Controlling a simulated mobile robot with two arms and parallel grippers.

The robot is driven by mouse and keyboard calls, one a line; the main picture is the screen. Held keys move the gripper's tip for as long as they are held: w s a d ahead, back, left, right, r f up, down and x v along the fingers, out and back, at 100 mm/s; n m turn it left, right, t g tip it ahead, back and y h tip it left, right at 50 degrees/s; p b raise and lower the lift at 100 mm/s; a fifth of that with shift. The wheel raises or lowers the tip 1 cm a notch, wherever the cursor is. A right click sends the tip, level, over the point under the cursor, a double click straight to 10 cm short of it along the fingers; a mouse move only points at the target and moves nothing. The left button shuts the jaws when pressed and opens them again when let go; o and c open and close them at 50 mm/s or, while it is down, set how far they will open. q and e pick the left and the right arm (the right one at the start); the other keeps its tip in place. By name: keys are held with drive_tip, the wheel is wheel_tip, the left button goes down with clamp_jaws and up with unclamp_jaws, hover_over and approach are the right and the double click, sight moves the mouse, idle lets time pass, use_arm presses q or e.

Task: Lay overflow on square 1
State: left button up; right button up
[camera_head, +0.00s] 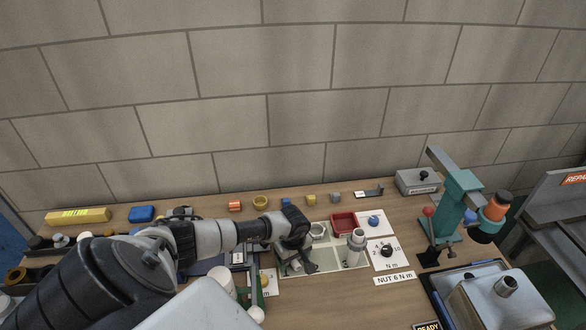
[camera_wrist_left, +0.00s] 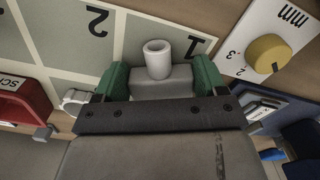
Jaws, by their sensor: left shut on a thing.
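My left gripper (camera_head: 296,262) reaches down over the left part of the pale squared board (camera_head: 325,262). In the left wrist view the green fingertips of my left gripper (camera_wrist_left: 162,82) are shut on a grey block with a white open tube, which I take as the overflow (camera_wrist_left: 158,58). It is over square 1 (camera_wrist_left: 190,32), whose number shows upside down beside the tube. I cannot tell whether it touches the board. Square 2 (camera_wrist_left: 70,35) lies to the left. My right gripper is not in view.
A white upright tube (camera_head: 356,246) and a red tray (camera_head: 343,222) are right of my gripper. A dial card (camera_head: 386,254) and a teal press (camera_head: 460,205) are farther right. A yellow knob card (camera_wrist_left: 267,53) is near square 1. Several small parts line the back.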

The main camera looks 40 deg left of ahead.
use_arm(q)
drive_tip(key=o, duration=0.9)
drive_tip(key=shift+r, duration=0.2)
wheel_tip(320, 180, up, 12)
drive_tip(key=b, duration=0.3)
drive_tip(key=shift+f, duration=0.1)
